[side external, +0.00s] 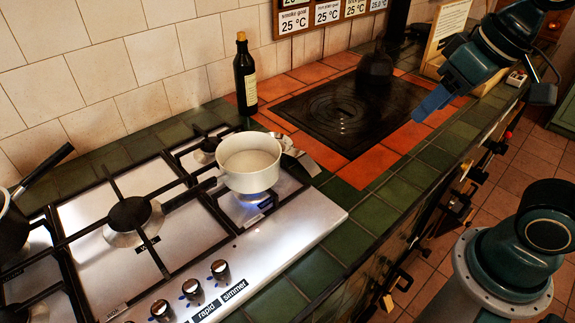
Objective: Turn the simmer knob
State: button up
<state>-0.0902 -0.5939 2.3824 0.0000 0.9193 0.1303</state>
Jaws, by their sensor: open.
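The simmer knob (221,272) is the rightmost of the dark knobs along the front edge of the steel hob. It has a blue mark at its side, and a black "simmer" label (236,290) lies just in front of it. My gripper (430,106) is at the upper right, well apart from the knob, above the green tile edge by the orange tiles. It is open, with its blue fingers angled down to the left and nothing seen between them. The gap between the fingers is hard to make out from this side.
A white pot (250,163) stands on the right burner over a blue flame (252,203), behind the knob. A dark bottle (245,80) stands by the wall. A dark pan (12,225) sits at the left.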

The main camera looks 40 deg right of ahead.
jog(key=w+a+m+g, duration=0.1)
jog(key=w+a+g, duration=0.1)
jog(key=w+a, duration=0.5)
jog(key=m+g, duration=0.3)
send_over(219, 266)
notch_tip(219, 266, down, 14)
jog(key=shift+f, duration=6.75)
